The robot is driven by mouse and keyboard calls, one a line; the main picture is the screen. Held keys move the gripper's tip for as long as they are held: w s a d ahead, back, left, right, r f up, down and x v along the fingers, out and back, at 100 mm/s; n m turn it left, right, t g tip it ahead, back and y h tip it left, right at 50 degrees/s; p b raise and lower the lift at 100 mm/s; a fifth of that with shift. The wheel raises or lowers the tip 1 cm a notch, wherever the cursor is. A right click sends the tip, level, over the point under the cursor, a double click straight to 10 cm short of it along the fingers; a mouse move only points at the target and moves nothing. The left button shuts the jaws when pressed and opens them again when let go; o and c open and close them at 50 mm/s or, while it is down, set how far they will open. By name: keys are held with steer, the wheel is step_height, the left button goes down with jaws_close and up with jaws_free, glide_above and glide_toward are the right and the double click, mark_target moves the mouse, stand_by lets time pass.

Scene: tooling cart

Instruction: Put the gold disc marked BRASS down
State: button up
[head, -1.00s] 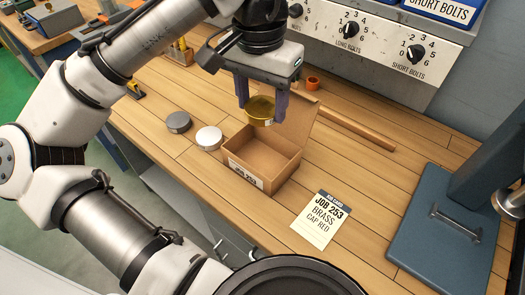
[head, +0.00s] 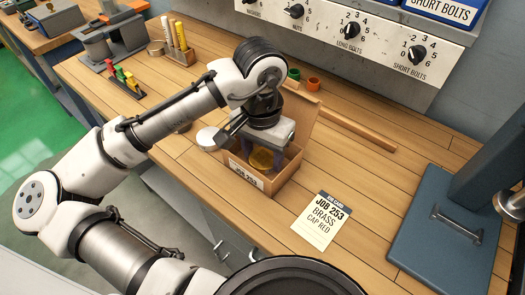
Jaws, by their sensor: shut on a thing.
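The gold disc (head: 261,159) is inside the open cardboard box labelled JOB 253 (head: 246,175), below the rim. My gripper (head: 264,157) points down into the box and is shut on the disc. The box walls and my gripper hide part of the disc, and I cannot tell whether it touches the box floor. The BRASS marking is not readable here.
A job card (head: 321,220) reading BRASS, CAP RED lies to the right. A wooden strip (head: 357,130) lies behind, and a blue-grey base plate (head: 447,225) stands at right. Red (head: 313,84) and green (head: 294,74) rings sit behind the box.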

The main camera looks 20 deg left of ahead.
mark_target(262, 158)
steer(key=o, duration=1.3)
steer(key=shift+f, duration=0.1)
step_height(262, 158, up, 12)
steer(key=shift+a+r, duration=0.1)
steer(key=shift+r, duration=0.05)
